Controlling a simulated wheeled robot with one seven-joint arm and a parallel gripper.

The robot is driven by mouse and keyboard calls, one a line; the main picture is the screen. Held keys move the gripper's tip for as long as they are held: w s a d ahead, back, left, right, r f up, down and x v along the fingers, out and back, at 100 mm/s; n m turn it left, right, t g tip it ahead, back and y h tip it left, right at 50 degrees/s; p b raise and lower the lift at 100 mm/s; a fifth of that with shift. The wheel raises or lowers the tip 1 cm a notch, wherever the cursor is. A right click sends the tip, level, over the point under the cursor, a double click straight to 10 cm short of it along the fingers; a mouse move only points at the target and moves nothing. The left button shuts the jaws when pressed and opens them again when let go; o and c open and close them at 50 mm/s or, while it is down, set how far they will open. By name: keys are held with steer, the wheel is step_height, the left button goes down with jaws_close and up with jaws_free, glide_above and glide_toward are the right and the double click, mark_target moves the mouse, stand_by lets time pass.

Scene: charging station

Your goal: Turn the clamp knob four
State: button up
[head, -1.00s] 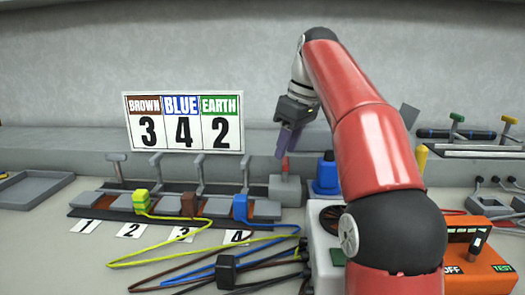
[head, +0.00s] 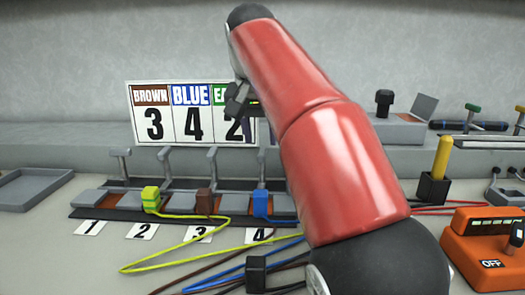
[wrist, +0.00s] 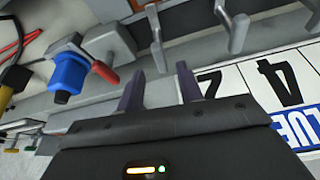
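Clamp knob four (head: 262,165) is the rightmost of the grey T-shaped knobs along the terminal rail, behind the label "4" (head: 259,236). A blue plug (head: 261,204) sits in front of it. In the wrist view, knob four (wrist: 155,36) stands beyond the fingertips, roughly in line with the gap between them. My gripper (wrist: 160,88) is open and empty, its two purple fingers apart and not touching the knob. In the head view my gripper (head: 248,125) is in front of the number sign (head: 166,138), above and behind the rail, partly hidden by my red arm.
Knob three (wrist: 232,25) stands beside knob four. On the other side are a grey box with a red lever (wrist: 105,72) and a blue knob-like object (wrist: 70,74). A brown plug (head: 204,201) and a green-yellow plug (head: 151,198) sit in the rail. Cables lie in front.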

mark_target(262, 152)
steer(key=shift+b+x, duration=0.4)
steer(key=shift+x, duration=1.55)
jaws_close()
